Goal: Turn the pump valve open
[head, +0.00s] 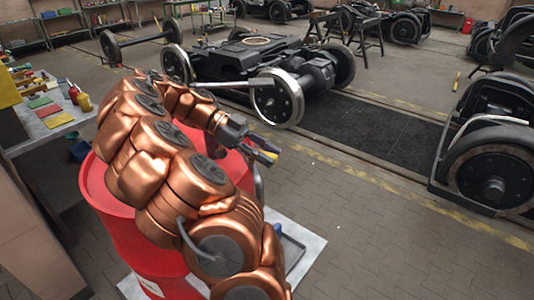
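My copper arm reaches from the lower right up over the red drums and bends back down to the right. My gripper (268,153) is dark and sits just past the right edge of a red drum (238,168). Its fingers are small here, and I cannot tell whether they are apart or closed. A thin grey curved piece (258,183) shows below the gripper beside the drum. I cannot tell whether it belongs to the pump. I cannot make out the pump valve; my arm covers much of the drum tops.
Another red drum (104,205) stands at the left. A workbench (42,130) with bottles is beyond it. A pale platform (304,246) with a dark tray (290,252) lies below the gripper. A wheeled bogie (250,65) stands behind.

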